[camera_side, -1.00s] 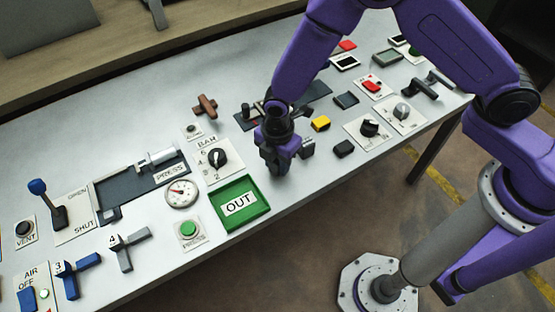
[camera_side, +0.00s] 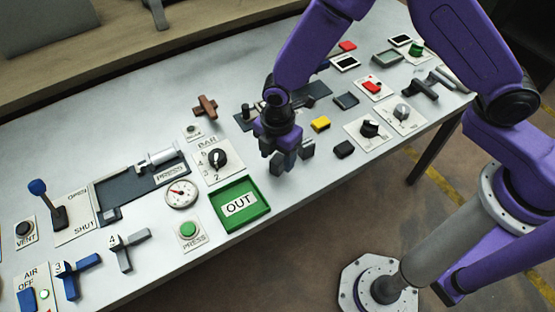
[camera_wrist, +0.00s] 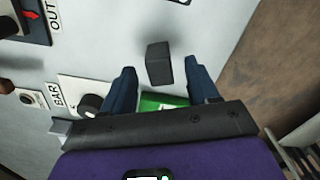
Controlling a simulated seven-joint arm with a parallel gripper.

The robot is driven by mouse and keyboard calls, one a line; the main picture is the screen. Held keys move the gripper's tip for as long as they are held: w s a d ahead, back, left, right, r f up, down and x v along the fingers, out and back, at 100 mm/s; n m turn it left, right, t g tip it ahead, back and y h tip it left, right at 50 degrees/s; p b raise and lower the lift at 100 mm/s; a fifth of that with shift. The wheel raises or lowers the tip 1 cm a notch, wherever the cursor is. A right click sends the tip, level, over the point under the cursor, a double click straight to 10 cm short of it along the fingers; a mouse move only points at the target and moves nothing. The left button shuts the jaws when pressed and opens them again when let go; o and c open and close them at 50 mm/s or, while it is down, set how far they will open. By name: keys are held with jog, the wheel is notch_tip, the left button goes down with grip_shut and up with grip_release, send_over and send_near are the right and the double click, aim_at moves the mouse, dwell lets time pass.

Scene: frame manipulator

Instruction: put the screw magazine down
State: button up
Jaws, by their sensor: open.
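A small dark grey block, which looks like the screw magazine (camera_side: 307,148), stands on the pale bench to the right of my gripper (camera_side: 277,162) in the side view. In the wrist view the screw magazine (camera_wrist: 159,62) appears between the two blue fingertips, with a visible gap on both sides. My gripper is open and empty, pointing down over the bench. How far the fingertips are from the block in depth is hard to tell.
The green OUT tray (camera_side: 262,208) lies to the lower left of my gripper. The BAR knob (camera_side: 217,158) is at left. A yellow block (camera_side: 320,124) and a black block (camera_side: 344,149) sit at right. The bench's front edge is near.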

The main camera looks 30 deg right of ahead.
aim_at(279, 159)
notch_tip(279, 159, up, 8)
jog(key=shift+r, duration=0.5)
jog(key=s+d+r+m, duration=0.5)
jog(key=s+d, duration=0.6)
jog(key=d, duration=0.1)
jog(key=s+d+r+m, duration=0.4)
jog(key=s+d+r, duration=0.2)
jog(key=s+d, duration=0.4)
jog(key=shift+s+d+r+m, duration=0.3)
jog(key=shift+s+d+m, duration=0.1)
jog(key=shift+d, duration=0.75)
